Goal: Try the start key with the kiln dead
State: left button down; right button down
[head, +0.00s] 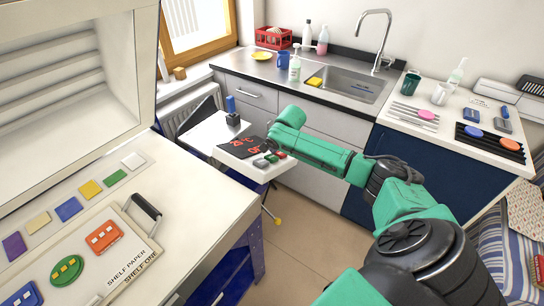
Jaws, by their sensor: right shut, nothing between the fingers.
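The kiln's controller panel (247,147) is a dark display on a small white stand with red characters lit, part of them reading like 20 °C. Several small keys lie in front of it: a grey key (260,163), a green key (271,158) and a red key (280,154). My right gripper (273,143) is shut and empty, just above and behind these keys; I cannot tell whether it touches any. The big pale kiln (65,75) with a ribbed inside stands open at the left. My left gripper is out of view.
A cream worktop (185,185) at the left holds coloured glass tiles and a shelf board (130,240) with a black handle. A blue-handled tool (231,108) stands behind the display. A sink (345,83) and a counter (400,120) with tools are behind. Floor (310,215) is free.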

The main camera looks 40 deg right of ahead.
jog(key=shift+f, duration=0.1)
jog(key=shift+s+a+f, duration=0.1)
jog(key=shift+a+f, duration=0.2)
jog(key=shift+f, duration=0.2)
dwell(0.9)
jog(key=shift+d+r+p, duration=0.35)
jog(key=shift+r+p, duration=0.55)
jog(key=shift+p, duration=0.1)
jog(key=r+p, duration=0.1)
jog(key=d+r+p, duration=0.1)
jog(key=r, duration=0.1)
jog(key=w+d+r+p, duration=0.1)
jog(key=shift+r+p, duration=0.25)
jog(key=shift+p, duration=0.15)
jog(key=shift+d, duration=0.1)
